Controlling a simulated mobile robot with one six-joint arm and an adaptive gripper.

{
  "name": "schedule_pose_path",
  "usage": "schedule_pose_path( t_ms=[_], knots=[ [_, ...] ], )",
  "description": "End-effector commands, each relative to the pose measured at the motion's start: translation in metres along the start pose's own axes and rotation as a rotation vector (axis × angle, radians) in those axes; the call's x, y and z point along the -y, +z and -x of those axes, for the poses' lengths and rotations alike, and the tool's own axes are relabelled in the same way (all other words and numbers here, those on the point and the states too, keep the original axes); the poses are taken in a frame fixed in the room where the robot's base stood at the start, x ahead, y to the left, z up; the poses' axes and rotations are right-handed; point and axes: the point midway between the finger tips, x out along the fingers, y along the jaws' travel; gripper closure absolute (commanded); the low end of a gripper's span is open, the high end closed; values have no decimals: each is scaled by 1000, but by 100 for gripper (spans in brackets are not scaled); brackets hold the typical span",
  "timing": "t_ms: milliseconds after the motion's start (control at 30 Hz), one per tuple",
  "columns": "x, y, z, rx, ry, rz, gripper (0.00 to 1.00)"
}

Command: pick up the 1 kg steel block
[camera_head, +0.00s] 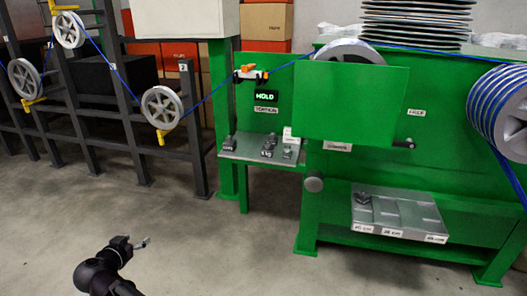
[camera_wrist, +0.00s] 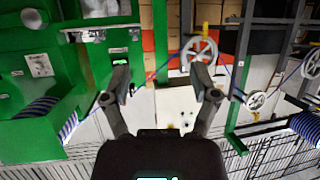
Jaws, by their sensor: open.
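Several small dark grey metal blocks stand on a grey shelf (camera_head: 245,156) on the green machine in the head view: a left block (camera_head: 230,144), a middle block (camera_head: 269,145) and a right block (camera_head: 288,152). The labels are too small to tell surely which is the 1 kg steel block. My gripper (camera_head: 138,243) is low at the front left in the head view, well apart from the shelf. In the wrist view my gripper (camera_wrist: 160,84) has its fingers spread wide with nothing between them. No block can be made out clearly there.
A labelled metal tray (camera_head: 405,216) with a dark part at its left lies on the lower green ledge. A green panel (camera_head: 350,105) juts out right of the shelf. Blue cable (camera_head: 207,97) runs over spoked wheels (camera_head: 162,107). The floor (camera_head: 200,245) before the shelf is clear.

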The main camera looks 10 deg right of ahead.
Motion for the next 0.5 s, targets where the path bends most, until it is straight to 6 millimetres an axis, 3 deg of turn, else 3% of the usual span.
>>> schedule_pose_path(
  t_ms=[500],
  knots=[
    [-5, 0, -4, 7, 8, 3, 23]
  ],
)
